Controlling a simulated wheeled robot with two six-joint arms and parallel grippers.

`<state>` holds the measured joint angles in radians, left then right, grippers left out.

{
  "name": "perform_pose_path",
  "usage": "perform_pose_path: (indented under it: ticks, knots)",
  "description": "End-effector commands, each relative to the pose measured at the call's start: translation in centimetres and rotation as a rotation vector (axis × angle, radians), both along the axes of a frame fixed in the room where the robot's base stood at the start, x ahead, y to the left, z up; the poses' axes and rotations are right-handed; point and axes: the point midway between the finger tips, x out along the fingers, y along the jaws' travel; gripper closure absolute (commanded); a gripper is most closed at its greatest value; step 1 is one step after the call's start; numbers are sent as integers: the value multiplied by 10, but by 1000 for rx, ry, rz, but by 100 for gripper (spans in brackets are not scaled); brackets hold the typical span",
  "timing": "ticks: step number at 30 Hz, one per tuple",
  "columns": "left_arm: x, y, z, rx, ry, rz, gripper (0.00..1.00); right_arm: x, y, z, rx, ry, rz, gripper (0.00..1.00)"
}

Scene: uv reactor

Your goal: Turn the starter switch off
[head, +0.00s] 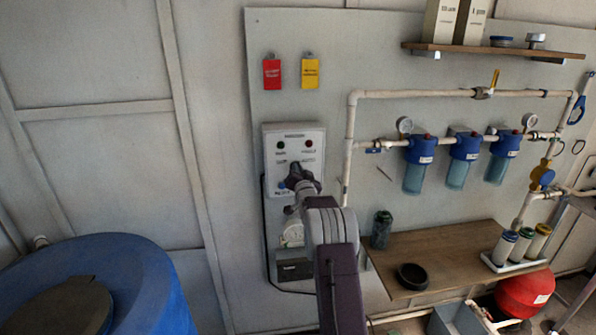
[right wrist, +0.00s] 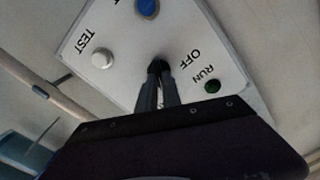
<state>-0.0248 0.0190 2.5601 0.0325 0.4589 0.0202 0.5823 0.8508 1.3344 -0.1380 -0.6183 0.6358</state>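The starter switch box (head: 315,135) is a light panel on the wall board, with a green and a red lamp at its top. My right gripper (head: 293,178) reaches up to its middle and hides the switch in the head view. In the right wrist view, the starter switch (right wrist: 158,66) is a small black knob near the OFF and RUN lettering. The right fingers (right wrist: 158,88) are close together with their tips at the knob, and appear shut on it. The knob's exact pointing is hard to tell. My left gripper is not in view.
The panel also has a white button (right wrist: 103,58) by TEST, a blue button (right wrist: 148,8) and a green lamp (right wrist: 212,86). Right of the box are a white pipe (head: 349,140) and blue filters (head: 420,150). Below is a wooden shelf (head: 455,250); a blue barrel (head: 150,285) stands left.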

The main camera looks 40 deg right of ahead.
Motion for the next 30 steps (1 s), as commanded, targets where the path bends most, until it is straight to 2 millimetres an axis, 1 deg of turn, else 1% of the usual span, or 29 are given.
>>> perform_pose_path:
  ticks: [5, 11, 21, 30]
  knots:
    - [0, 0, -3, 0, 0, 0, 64, -1, -1, -1, -12, 5, -2, 100]
    - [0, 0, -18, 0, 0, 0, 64, 0, 0, -2, -81, 41, -2, 100]
    - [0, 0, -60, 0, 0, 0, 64, 1, 2, -3, -336, 177, -2, 100]
    - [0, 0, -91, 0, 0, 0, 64, 2, 4, -2, -582, 314, -2, 100]
